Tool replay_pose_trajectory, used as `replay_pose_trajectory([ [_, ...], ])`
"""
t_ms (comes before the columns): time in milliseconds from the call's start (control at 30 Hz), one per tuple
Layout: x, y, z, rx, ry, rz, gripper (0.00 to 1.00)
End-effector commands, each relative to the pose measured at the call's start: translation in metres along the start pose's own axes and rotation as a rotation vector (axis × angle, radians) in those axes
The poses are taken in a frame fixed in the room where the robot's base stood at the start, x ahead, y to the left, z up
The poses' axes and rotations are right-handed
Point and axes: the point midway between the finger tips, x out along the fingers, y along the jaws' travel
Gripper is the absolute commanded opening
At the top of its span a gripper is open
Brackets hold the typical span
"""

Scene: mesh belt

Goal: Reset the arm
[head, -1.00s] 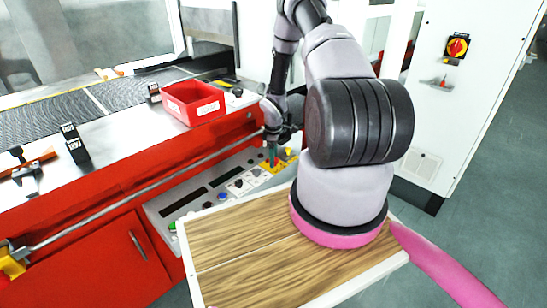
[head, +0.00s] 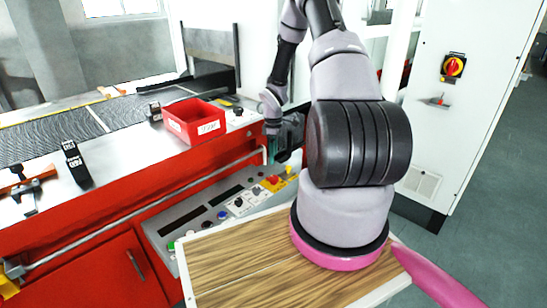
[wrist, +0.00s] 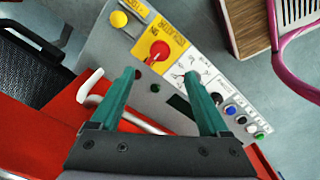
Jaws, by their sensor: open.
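My gripper (wrist: 166,80) is open and empty in the wrist view, its two green fingers pointing down over the control panel (wrist: 205,50). In the head view my gripper (head: 270,152) hangs just above the panel's right end, partly behind my own arm. A red knob (wrist: 159,50) on a yellow plate lies beyond the fingertips, with a gap between the fingers and it. A yellow button (wrist: 119,19) is to its upper left. Several small coloured buttons run along the panel's right side.
A red bin (head: 194,121) stands on the machine's top edge beside the mesh belt (head: 60,135). A metal rail (head: 130,215) runs along the red front. Black blocks (head: 75,163) and a clamp (head: 27,190) lie at left. A white cabinet (head: 455,110) stands at right.

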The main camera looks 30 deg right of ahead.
Motion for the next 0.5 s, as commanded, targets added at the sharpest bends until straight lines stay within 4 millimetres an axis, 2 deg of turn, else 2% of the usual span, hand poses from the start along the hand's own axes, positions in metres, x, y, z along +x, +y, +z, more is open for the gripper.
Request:
replay_pose_trajectory([
  [367, -0.002, 0.001, 0.000, 0.003, 0.000, 0.003, 0.79],
  [467, -0.020, 0.003, -0.002, 0.029, -0.001, 0.019, 0.79],
  [500, -0.033, 0.004, -0.004, 0.049, -0.002, 0.032, 0.79],
])
